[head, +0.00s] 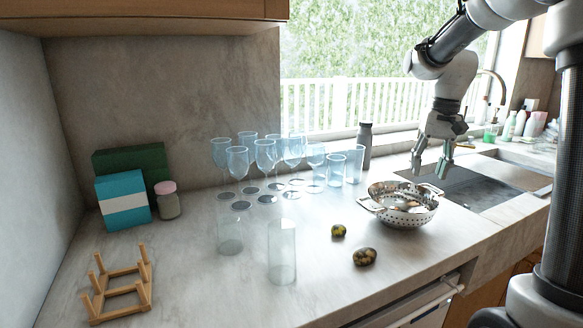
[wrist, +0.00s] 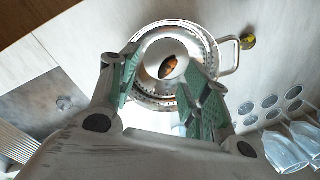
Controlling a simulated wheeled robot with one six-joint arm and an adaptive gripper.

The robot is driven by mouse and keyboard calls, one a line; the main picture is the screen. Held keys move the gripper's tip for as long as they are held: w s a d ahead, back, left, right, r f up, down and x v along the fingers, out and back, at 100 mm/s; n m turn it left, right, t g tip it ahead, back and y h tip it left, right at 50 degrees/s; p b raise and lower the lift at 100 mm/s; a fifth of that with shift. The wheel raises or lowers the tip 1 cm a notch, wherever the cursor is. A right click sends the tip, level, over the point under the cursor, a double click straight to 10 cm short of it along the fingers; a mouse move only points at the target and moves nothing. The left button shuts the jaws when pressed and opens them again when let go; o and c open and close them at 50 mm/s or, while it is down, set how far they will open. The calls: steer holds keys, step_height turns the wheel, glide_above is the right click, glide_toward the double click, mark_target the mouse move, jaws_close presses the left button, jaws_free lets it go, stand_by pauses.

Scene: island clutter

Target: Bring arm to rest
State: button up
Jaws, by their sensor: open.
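My gripper (head: 433,170) is open and empty, hanging from my arm above the counter, beside the colander and near the sink. Its two green-padded fingers also show in the wrist view (wrist: 160,88), spread apart, with the metal colander (wrist: 146,98) below and beyond them. The colander (head: 404,212) stands on the counter with its two handles out to the sides. In the wrist view a small brown and orange item (wrist: 168,67) shows inside the colander. The fingers appear apart from the colander.
Two dark, mottled fruits, one near the colander (head: 338,231) and one in front (head: 365,257), lie on the counter. Several stemmed glasses (head: 265,153), clear tumblers (head: 282,255) and a grey bottle (head: 364,145) stand nearby. A wooden rack (head: 123,290) stands front left. The sink (head: 480,190) is at right.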

steer(key=s+a+n+t, duration=0.1)
steer(key=s+n+t, duration=0.2)
steer(key=s, duration=2.2)
steer(key=shift+a+r+t+h, duration=0.3)
steer(key=shift+a+t+h, duration=0.1)
steer(key=shift+t, duration=0.2)
steer(key=shift+d, duration=0.1)
